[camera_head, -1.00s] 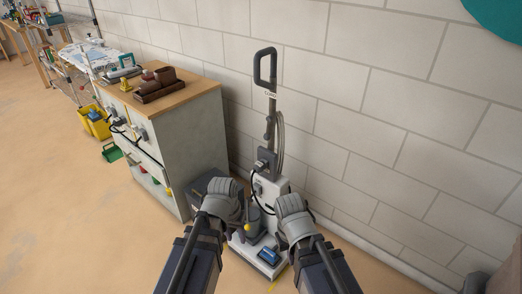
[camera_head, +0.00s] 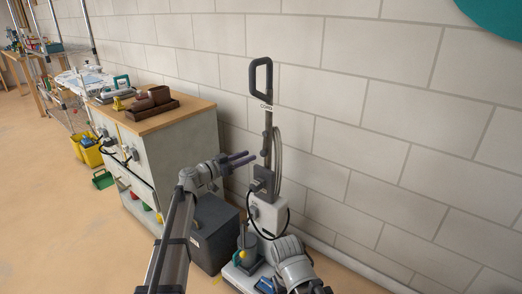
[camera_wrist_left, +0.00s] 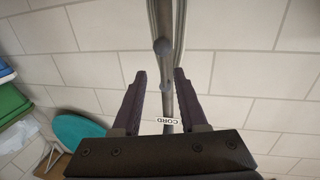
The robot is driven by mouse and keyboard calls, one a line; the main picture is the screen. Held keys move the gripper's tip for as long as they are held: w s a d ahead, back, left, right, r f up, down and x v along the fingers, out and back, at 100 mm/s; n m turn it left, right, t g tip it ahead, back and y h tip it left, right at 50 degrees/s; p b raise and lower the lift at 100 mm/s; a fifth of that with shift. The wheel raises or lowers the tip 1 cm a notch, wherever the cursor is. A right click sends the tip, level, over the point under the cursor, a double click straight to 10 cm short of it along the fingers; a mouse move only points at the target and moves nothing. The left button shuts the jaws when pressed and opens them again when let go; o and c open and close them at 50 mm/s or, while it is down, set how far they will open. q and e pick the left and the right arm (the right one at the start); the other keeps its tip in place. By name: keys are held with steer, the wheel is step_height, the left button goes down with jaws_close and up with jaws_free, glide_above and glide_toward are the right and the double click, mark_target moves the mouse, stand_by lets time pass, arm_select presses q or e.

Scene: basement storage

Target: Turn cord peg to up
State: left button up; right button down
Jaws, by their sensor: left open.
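A grey upright floor machine (camera_head: 268,214) stands by the wall, with a dark loop handle (camera_head: 261,76) and a CORD label (camera_head: 266,106) on its pole. Below the label, a dark peg (camera_head: 265,152) holds a hanging grey cord (camera_head: 278,155). In the left wrist view, a rounded dark knob (camera_wrist_left: 162,46) sits on the pole, beyond the upside-down label (camera_wrist_left: 172,121). Which way the peg points is unclear. My left gripper (camera_head: 250,157) is open just left of the pole; its fingers frame the pole in the wrist view (camera_wrist_left: 160,85). My right wrist is low by the machine's base, its fingers hidden.
A dark grey box (camera_head: 212,235) stands between the machine and a grey cabinet (camera_head: 180,155) with a wooden top holding a brown tray (camera_head: 152,109). Yellow (camera_head: 90,152) and green bins are on the floor at left. The block wall is close behind the machine.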

mark_target(264, 148)
arm_select(q)
steer(key=shift+w+r+x, duration=0.1)
steer(key=shift+r+x, duration=0.05)
steer(key=shift+x, duration=1.85)
steer(key=shift+w+r+x, duration=0.1)
steer(key=shift+r+x, duration=0.05)
steer(key=shift+x, duration=1.85)
steer(key=shift+a, duration=0.2)
jaws_close()
steer(key=shift+s, duration=0.1)
steer(key=shift+d, duration=0.2)
